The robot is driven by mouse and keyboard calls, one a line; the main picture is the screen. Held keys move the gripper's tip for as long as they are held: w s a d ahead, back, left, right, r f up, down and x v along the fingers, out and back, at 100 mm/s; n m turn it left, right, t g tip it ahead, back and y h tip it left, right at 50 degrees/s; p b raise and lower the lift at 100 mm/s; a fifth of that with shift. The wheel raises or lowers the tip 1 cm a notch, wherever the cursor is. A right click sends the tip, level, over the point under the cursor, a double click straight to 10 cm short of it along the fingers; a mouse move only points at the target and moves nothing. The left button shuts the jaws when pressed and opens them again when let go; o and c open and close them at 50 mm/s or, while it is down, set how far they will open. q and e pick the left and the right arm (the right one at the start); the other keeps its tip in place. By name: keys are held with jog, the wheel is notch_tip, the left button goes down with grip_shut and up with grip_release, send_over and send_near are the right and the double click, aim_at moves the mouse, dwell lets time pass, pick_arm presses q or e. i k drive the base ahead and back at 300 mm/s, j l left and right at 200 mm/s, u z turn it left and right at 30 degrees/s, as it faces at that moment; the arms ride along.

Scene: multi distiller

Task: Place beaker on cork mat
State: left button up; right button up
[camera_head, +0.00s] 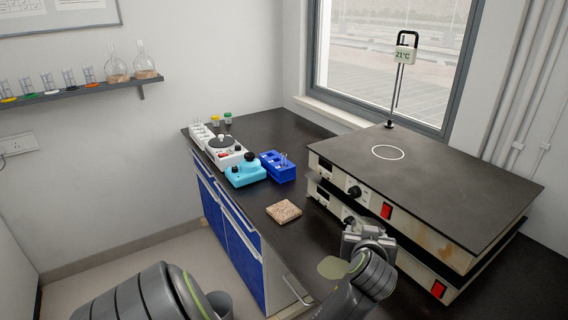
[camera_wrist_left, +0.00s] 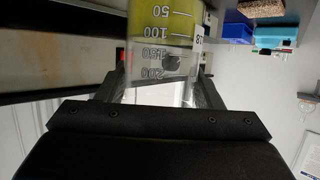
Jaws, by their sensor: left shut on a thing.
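The beaker (camera_wrist_left: 165,35) is clear glass with white volume marks and yellow-green liquid. It fills the upper middle of the left wrist view, where it appears upside down between the fingers of my left gripper (camera_wrist_left: 165,85). That gripper is shut on it. In the head view my left gripper (camera_head: 367,238) is at the bench's front right, right of the cork mat (camera_head: 285,211). A pale green patch (camera_head: 332,267) beside my arm looks like the beaker's liquid. The square tan mat is bare, and its edge shows in the wrist view (camera_wrist_left: 262,8). My right gripper is not in view.
Stacked hot plates (camera_head: 450,195) with a thermometer stand (camera_head: 398,75) fill the bench's right side. Dark bench surface around the mat is clear.

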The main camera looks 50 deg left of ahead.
aim_at(284, 208)
jog(key=j, duration=1.7)
jog(key=i, duration=0.05)
